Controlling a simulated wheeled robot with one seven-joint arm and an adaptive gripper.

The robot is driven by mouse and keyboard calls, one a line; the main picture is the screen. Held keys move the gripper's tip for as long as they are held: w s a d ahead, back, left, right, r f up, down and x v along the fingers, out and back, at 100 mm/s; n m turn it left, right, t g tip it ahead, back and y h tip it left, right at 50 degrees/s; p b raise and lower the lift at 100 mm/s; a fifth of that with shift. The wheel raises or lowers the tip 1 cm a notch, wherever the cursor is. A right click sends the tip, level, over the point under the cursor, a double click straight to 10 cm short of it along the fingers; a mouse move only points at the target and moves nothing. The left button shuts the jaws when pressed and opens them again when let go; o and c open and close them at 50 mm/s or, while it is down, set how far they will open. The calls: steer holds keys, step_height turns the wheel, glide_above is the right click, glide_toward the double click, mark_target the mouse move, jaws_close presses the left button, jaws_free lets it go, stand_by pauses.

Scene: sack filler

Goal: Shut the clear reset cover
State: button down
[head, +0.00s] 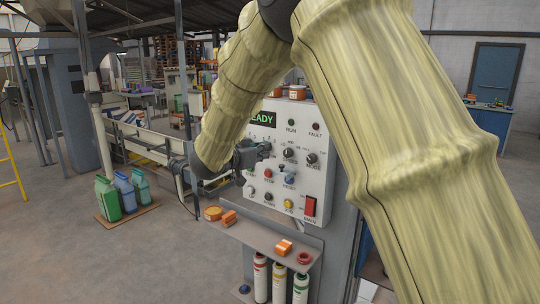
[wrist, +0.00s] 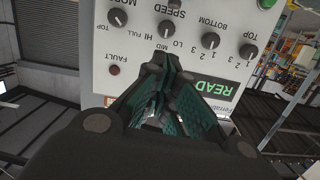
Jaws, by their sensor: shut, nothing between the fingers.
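The control panel (head: 316,150) stands upright with a lit green READY display (head: 262,118). A blue button (head: 290,180) sits above the RESET label. A small pale shape just above it may be the clear cover, but it is too small to tell how far it is open. My gripper (head: 268,149) is in front of the panel, up and left of the reset button. Its dark green fingers (wrist: 162,62) are shut and empty in the wrist view. There the panel (wrist: 130,50) appears upside down, and I cannot make out the cover.
Knobs (head: 311,158) and a red main switch (head: 310,206) surround the reset area. A shelf (head: 265,240) below holds orange items (head: 284,247), with several capped tubes (head: 279,282) under it.

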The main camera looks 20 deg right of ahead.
steer(key=p, duration=0.4)
glide_above(284, 170)
steer(key=f+v, duration=0.1)
steer(key=v, duration=0.3)
steer(key=f, duration=0.1)
step_height(284, 170, down, 2)
steer(key=shift+s+d+f+p, duration=0.1)
steer(key=shift+d+f+p, duration=0.1)
steer(key=shift+p, duration=0.15)
steer(key=shift+a+f, duration=0.1)
steer(key=shift+f, duration=0.45)
steer(key=shift+f+p, duration=0.3)
steer(key=shift+f, duration=0.05)
steer(key=shift+f, duration=0.1)
